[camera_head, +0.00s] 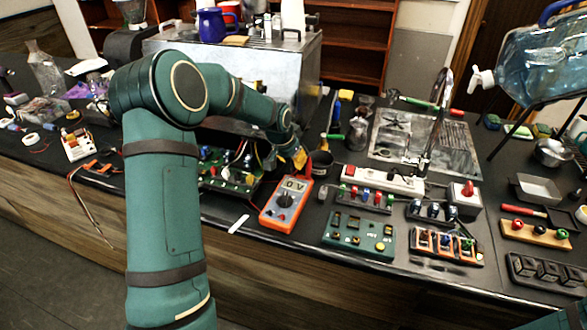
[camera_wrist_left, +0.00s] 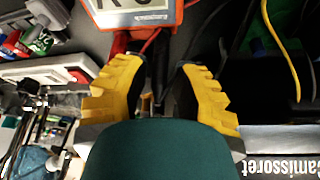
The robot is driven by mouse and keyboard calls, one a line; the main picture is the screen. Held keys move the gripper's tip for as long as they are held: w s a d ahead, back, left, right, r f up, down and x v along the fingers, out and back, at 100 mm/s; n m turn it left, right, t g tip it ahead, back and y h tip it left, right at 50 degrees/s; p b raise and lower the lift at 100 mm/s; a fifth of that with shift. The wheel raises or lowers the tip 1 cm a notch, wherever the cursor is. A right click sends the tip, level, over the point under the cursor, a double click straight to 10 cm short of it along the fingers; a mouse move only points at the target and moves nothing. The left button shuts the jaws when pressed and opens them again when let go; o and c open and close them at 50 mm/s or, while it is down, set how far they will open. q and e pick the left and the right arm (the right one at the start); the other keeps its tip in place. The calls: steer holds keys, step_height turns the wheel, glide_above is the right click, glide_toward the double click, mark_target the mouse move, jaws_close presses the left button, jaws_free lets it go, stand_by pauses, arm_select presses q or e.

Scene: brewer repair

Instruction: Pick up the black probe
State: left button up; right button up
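The orange multimeter (camera_head: 286,203) lies near the front of the counter, with its display lit. Its display end also shows at the top of the left wrist view (camera_wrist_left: 140,14). My left gripper (camera_wrist_left: 158,66) has yellow ridged fingers, set apart, pointing at the multimeter's end. In the head view the gripper (camera_head: 301,158) is just behind the multimeter. A red lead (camera_wrist_left: 151,41) runs near the fingertips. A slim dark shape (camera_wrist_left: 148,76) shows between the fingers; I cannot tell whether it is the black probe. My right gripper is out of view.
The opened circuit board (camera_head: 230,172) is left of the multimeter, below the steel brewer (camera_head: 285,65). A white power strip (camera_head: 383,181) and a green button panel (camera_head: 358,236) lie further right.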

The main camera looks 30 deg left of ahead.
arm_select(q)
steer(key=shift+f, duration=0.15)
jaws_close()
